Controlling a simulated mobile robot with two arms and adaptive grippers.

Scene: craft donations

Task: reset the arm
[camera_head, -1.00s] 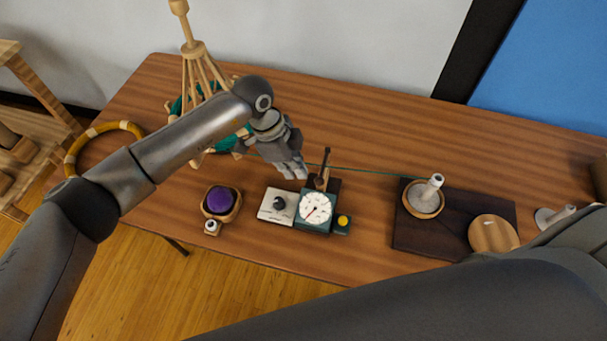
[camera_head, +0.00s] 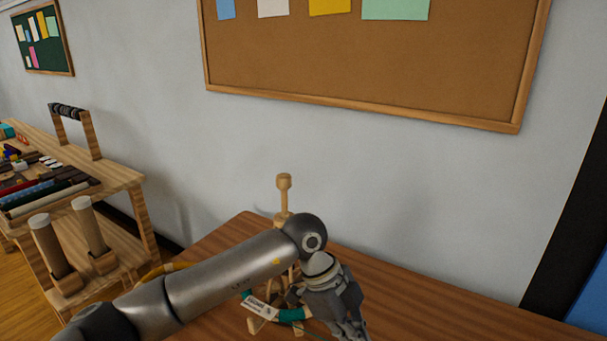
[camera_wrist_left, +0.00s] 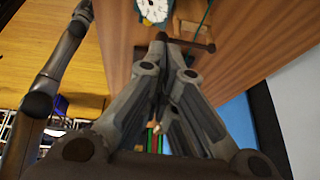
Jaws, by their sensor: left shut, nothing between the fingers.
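My left gripper (camera_head: 352,328) is low in the head view, over the brown wooden table (camera_head: 420,290), its tips near the picture's lower edge. In the left wrist view its fingers (camera_wrist_left: 172,42) come together at the tips, shut with nothing between them. My left arm comes in from the lower left and crosses in front of a wooden stand with a peg top (camera_head: 283,188).
A dial scale (camera_wrist_left: 154,12) stands on the table beyond the fingertips. A wooden cart (camera_head: 130,178) with craft supplies is at the left. A cork board (camera_head: 370,60) hangs on the wall. A yellow ring (camera_head: 165,270) shows partly behind my left arm.

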